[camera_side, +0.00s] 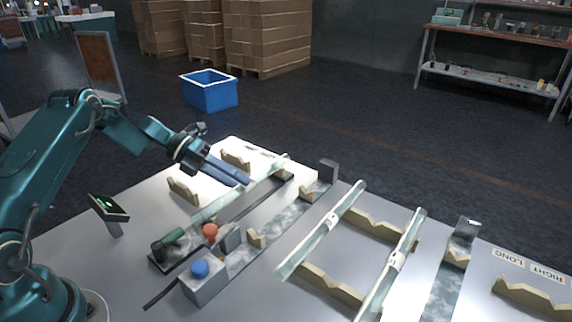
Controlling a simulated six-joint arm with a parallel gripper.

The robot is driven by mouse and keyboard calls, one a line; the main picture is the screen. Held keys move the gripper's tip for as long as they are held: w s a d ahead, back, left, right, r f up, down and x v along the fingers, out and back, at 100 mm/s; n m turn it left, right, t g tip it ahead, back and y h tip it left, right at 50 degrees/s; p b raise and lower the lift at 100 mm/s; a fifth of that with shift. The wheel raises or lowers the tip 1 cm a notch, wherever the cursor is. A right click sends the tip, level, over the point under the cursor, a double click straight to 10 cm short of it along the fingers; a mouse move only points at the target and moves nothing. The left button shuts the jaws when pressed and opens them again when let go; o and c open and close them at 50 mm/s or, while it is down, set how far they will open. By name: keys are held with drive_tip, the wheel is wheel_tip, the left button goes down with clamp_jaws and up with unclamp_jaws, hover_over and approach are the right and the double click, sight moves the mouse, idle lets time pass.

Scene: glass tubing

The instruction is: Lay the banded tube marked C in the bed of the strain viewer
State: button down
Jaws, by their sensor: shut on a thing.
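My gripper (243,182) is at the left of the table with its long blue fingers shut on a pale glass tube (215,208). The tube slants from lower left to upper right, above or at a dark rail; I cannot tell if it touches anything. Its mark is not readable. Two more glass tubes, one left (315,238) and one right (407,240), lie across notched tan supports in the middle, each with a pale label band too small to read. Beds with blocks and orange and blue knobs stand on the table; I cannot tell which is the strain viewer.
An orange knob (210,231) and a blue knob (200,268) stand near the front left. Upright end blocks (328,171) and (464,238) rise among the supports. A small screen (109,207) is near my base.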

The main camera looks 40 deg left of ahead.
drive_tip(key=c, duration=0.6)
unclamp_jaws()
